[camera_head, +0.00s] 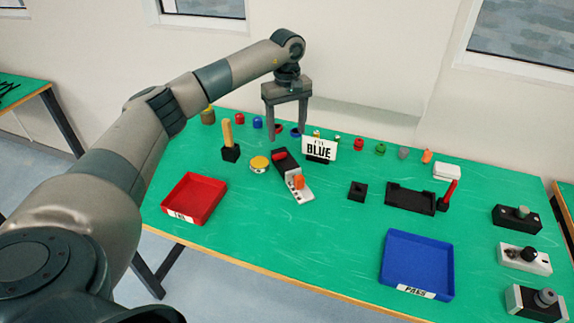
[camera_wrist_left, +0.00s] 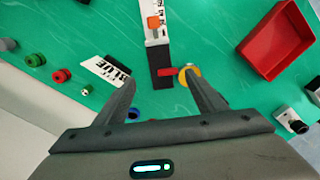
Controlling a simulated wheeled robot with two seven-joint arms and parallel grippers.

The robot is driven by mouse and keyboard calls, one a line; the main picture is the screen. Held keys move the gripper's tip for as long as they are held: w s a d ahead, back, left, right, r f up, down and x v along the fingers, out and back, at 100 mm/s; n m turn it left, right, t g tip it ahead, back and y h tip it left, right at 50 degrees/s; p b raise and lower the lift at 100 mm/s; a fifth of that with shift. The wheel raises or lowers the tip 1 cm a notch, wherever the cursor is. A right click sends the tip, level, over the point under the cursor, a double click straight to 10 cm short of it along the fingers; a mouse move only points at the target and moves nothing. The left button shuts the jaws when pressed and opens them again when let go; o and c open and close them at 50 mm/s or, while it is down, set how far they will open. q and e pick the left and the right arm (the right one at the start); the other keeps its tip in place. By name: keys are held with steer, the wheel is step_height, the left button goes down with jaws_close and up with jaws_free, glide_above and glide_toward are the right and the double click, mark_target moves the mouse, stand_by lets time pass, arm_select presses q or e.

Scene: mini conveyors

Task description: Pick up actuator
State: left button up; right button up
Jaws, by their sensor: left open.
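My left gripper (camera_head: 287,135) is open and empty, fingers pointing down, above the back middle of the green table. In the left wrist view its fingertips (camera_wrist_left: 159,77) spread over the black end of a mini conveyor (camera_wrist_left: 161,57). The conveyor (camera_head: 290,172) carries a red piece (camera_head: 280,154) and an orange piece (camera_head: 299,182). Several small coloured round parts stand along the back edge, among them a blue one (camera_head: 257,122), a red one (camera_head: 359,143) and a green one (camera_head: 380,149). I cannot tell which part is the actuator. My right gripper is out of view.
A white BLUE sign (camera_head: 319,149) stands right of the gripper. A yellow-topped round part (camera_head: 259,163) and wooden-handled tool (camera_head: 228,138) are left. A red tray (camera_head: 213,184) lies front left, a blue tray (camera_head: 418,236) front right. Button boxes (camera_head: 522,259) line the right edge.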

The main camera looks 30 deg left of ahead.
arm_select(q)
steer(key=p, duration=0.2)
glide_above(287, 161)
step_height(287, 161, down, 7)
steer(key=shift+r, duration=0.1)
steer(key=shift+f, duration=0.6)
step_height(287, 161, down, 5)
steer(key=shift+p, duration=1.05)
steer(key=shift+f, duration=0.4)
steer(key=shift+c, duration=0.3)
steer(key=shift+r, duration=0.1)
jaws_close()
steer(key=shift+r, duration=0.1)
